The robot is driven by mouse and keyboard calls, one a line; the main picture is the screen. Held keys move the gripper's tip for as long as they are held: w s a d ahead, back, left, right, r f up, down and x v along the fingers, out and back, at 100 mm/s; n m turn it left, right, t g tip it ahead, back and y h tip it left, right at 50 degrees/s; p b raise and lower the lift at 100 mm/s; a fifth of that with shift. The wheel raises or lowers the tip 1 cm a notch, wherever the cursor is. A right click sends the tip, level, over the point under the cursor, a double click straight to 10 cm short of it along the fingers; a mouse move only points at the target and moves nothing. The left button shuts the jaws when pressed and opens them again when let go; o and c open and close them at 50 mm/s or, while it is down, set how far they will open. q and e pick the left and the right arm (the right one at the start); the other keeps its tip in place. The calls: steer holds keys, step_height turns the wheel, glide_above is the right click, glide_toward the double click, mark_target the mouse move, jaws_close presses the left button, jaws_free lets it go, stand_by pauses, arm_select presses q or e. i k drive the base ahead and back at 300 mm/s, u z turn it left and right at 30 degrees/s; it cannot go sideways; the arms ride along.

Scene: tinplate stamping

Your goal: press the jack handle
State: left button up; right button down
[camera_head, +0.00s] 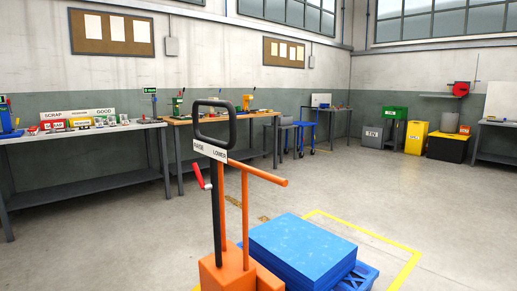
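The jack handle (215,126) stands in the middle of the camera_head view. It is a black loop on a dark upright shaft, tilted only slightly. A white plate (209,151) with RAISE and LOWER lettering sits just below the loop. A red lever (200,174) sticks out on the left of the shaft. The orange pallet jack (232,275) carries the shaft and an orange frame with a horizontal bar (257,172). Neither of my grippers shows in this view, and nothing touches the handle.
A blue stack (302,248) rests on a blue pallet (362,278) right of the jack, inside yellow floor lines (408,266). Workbenches (88,181) line the left and back. Coloured bins (416,136) stand at the far right. The floor at right is open.

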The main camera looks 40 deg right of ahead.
mark_target(216, 150)
steer(key=k, duration=1)
steer(key=z, duration=0.5)
steer(key=i, duration=0.45)
steer(key=z, duration=1.05)
steer(key=i, duration=0.85)
steer(key=u, duration=0.55)
steer(key=i, duration=0.85)
steer(key=u, duration=0.85)
